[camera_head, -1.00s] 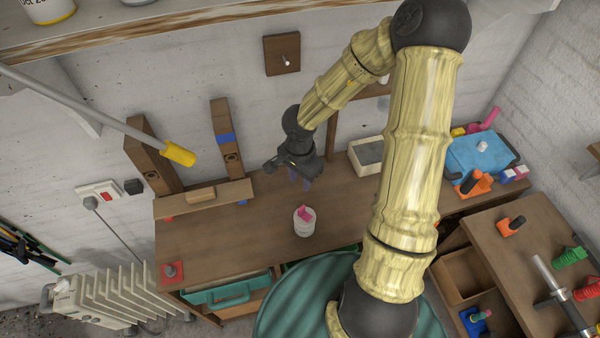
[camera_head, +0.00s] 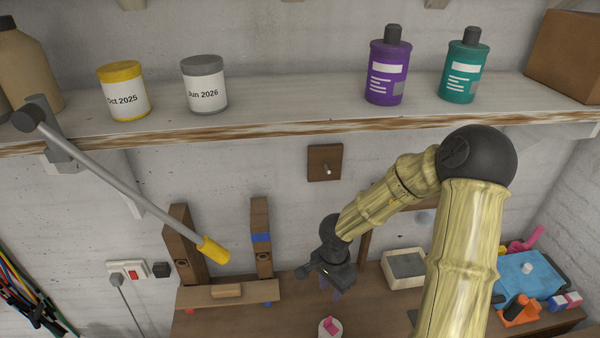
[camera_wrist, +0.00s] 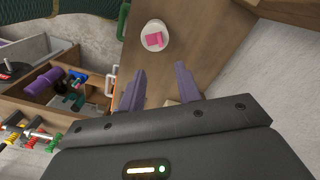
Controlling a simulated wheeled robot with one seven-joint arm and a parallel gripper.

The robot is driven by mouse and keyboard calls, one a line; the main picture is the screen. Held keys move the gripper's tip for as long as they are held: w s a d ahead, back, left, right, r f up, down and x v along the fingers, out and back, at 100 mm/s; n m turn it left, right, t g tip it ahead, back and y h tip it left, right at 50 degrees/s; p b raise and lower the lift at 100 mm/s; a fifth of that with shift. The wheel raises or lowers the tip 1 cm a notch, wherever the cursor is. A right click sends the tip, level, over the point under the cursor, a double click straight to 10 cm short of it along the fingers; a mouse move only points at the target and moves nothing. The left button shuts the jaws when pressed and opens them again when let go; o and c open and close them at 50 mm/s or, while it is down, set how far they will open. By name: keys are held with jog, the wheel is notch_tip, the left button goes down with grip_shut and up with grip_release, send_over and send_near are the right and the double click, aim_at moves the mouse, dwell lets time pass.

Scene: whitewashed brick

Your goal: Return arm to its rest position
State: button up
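My gripper (camera_head: 336,286) hangs from my raised arm above the wooden workbench (camera_head: 390,316) in the head view. In the wrist view my gripper (camera_wrist: 160,88) shows its two purple fingers spread apart with nothing between them. A white round container (camera_head: 330,327) with a pink piece on top stands on the bench, below and apart from the fingers. In the wrist view the white container (camera_wrist: 147,31) lies beyond the fingertips.
A shelf (camera_head: 300,112) above holds a yellow-lidded jar (camera_head: 123,92), a grey-lidded jar (camera_head: 204,86), a purple bottle (camera_head: 386,75) and a teal bottle (camera_head: 463,70). A yellow-tipped lever (camera_head: 213,250) juts out at left. A grey-topped tray (camera_head: 404,266) and blue case (camera_head: 526,275) stand right.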

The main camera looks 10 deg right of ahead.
jog(key=s+d+n+t+b, duration=0.1)
jog(key=s+n+t+b, duration=0.1)
jog(key=s+n+b, duration=0.6)
jog(key=n+b, duration=0.3)
jog(key=b, duration=0.2)
jog(key=shift+s+d+f+t, duration=0.15)
jog(key=shift+s+t, duration=0.15)
jog(key=shift+s, duration=0.1)
dwell(1.1)
